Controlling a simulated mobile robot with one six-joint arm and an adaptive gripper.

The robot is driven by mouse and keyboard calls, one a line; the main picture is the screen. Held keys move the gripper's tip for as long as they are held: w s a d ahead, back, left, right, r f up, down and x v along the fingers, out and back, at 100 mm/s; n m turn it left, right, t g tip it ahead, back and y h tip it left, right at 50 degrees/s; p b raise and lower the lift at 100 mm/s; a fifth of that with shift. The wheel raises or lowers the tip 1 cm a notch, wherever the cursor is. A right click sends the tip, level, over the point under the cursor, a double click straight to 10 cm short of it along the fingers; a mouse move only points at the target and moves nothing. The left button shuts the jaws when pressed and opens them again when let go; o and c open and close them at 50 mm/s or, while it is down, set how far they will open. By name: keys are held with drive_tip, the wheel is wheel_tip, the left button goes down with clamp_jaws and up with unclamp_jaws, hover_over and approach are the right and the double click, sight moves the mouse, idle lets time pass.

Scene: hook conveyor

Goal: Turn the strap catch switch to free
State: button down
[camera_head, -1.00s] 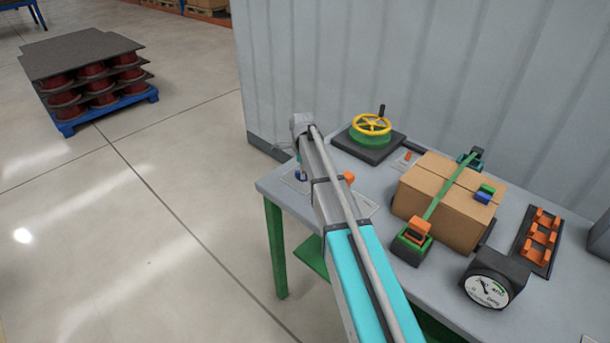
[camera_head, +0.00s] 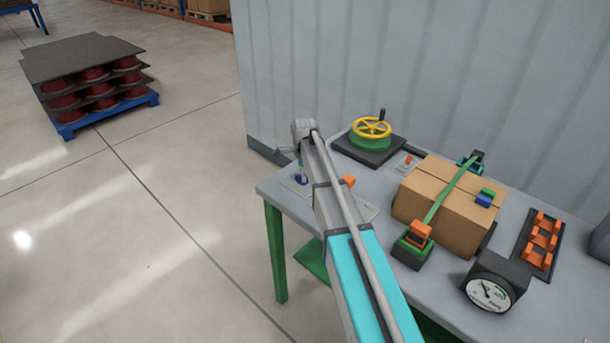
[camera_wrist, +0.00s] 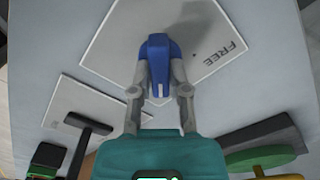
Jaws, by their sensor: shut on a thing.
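The strap catch switch has a blue knob (camera_wrist: 158,62) on a pale plate (camera_wrist: 112,48) marked FREE, seen in the wrist view. The word FREE is to the right of the knob and reads upside down there. My gripper (camera_wrist: 160,78) is shut on the blue knob, one finger on each side. In the head view a bit of blue (camera_head: 300,179) shows at the table's left corner, mostly hidden by my arm. Which way the knob points relative to the label is hard to tell.
A cardboard box (camera_head: 449,205) with a green strap stands on the grey table. A yellow handwheel (camera_head: 371,128) is at the back. A gauge (camera_head: 489,292) and a rack of orange pieces (camera_head: 541,240) are at the right. A second plate (camera_wrist: 68,110) lies beside the switch.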

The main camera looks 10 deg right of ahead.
drive_tip(key=shift+w+a, duration=0.1)
drive_tip(key=shift+w, duration=0.05)
drive_tip(key=shift+n, duration=0.4)
drive_tip(key=shift+a+n, duration=0.1)
drive_tip(key=shift+n, duration=1.1)
drive_tip(key=n, duration=1.4)
drive_tip(key=shift+n, duration=0.4)
